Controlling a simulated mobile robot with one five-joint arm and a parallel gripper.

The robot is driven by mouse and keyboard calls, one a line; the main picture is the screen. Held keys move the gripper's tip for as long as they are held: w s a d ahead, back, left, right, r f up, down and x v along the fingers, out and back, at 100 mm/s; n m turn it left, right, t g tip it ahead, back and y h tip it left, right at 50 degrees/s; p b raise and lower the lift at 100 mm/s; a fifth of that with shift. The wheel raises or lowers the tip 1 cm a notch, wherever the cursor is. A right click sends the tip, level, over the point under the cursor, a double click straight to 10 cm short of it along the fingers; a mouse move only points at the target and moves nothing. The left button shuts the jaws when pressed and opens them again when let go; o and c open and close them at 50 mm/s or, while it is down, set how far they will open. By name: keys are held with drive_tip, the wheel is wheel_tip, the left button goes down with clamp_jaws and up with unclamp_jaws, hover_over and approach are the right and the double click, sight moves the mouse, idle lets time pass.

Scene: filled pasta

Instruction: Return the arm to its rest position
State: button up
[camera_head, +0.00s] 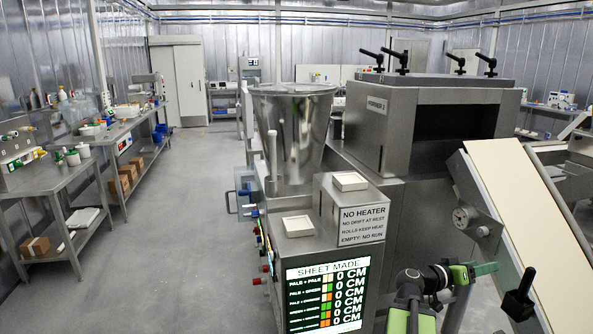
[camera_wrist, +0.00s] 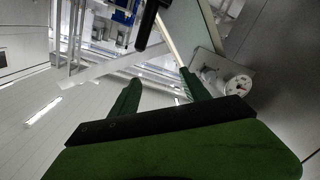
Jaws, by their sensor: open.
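My arm (camera_head: 412,288) shows at the lower right of the head view, in front of the machine. My gripper (camera_head: 488,269) has green fingers that point to the right, close to the slanted pale board in the picture. I cannot tell whether they touch it. In the wrist view my gripper (camera_wrist: 160,82) has its two green fingers spread apart, with nothing held between them. The lower part of my arm is cut off by the frame edge.
A steel machine with a hopper (camera_head: 293,135) and a lit screen (camera_head: 328,296) stands left of my arm. The slanted board (camera_head: 530,215) and a dial gauge (camera_head: 464,217) are close by; the gauge also shows in the wrist view (camera_wrist: 238,84). Open floor (camera_head: 190,240) lies at left.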

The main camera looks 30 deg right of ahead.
drive_tip(key=w+a+n+t+p, duration=0.1)
drive_tip(key=w+a+t, duration=0.1)
drive_tip(key=w+a, duration=0.45)
drive_tip(key=w+a+n+t+p, duration=0.1)
drive_tip(key=w+a+n+t, duration=0.2)
drive_tip(key=w, duration=0.6)
drive_tip(key=w+a+f+t+y+p, duration=0.1)
drive_tip(key=w+a+f+y, duration=0.1)
drive_tip(key=w+a, duration=0.35)
drive_tip(key=w+a+f+n+t+y, duration=0.1)
drive_tip(key=w+a+f+y, duration=0.15)
drive_tip(key=a, duration=0.65)
drive_tip(key=w+a+f+y+p, duration=0.1)
drive_tip(key=w+a+f, duration=0.1)
drive_tip(key=w+a, duration=0.4)
drive_tip(key=s+a+f+n+g+y, duration=0.1)
drive_tip(key=s+a+f+n+y, duration=0.1)
drive_tip(key=a, duration=0.9)
drive_tip(key=s+a+f+n+g+y, duration=0.1)
drive_tip(key=a+f+n+y, duration=0.3)
drive_tip(key=a, duration=0.7)
drive_tip(key=s+a+f+n+g+y, duration=0.1)
drive_tip(key=s+a+f+n+y, duration=0.2)
drive_tip(key=a, duration=0.7)
wheel_tip(320, 180, down, 2)
drive_tip(key=s+y+p, duration=0.1)
drive_tip(key=y, duration=0.1)
drive_tip(key=shift+a+f+y, duration=0.2)
drive_tip(key=shift+a+y, duration=0.15)
drive_tip(key=shift+a, duration=0.05)
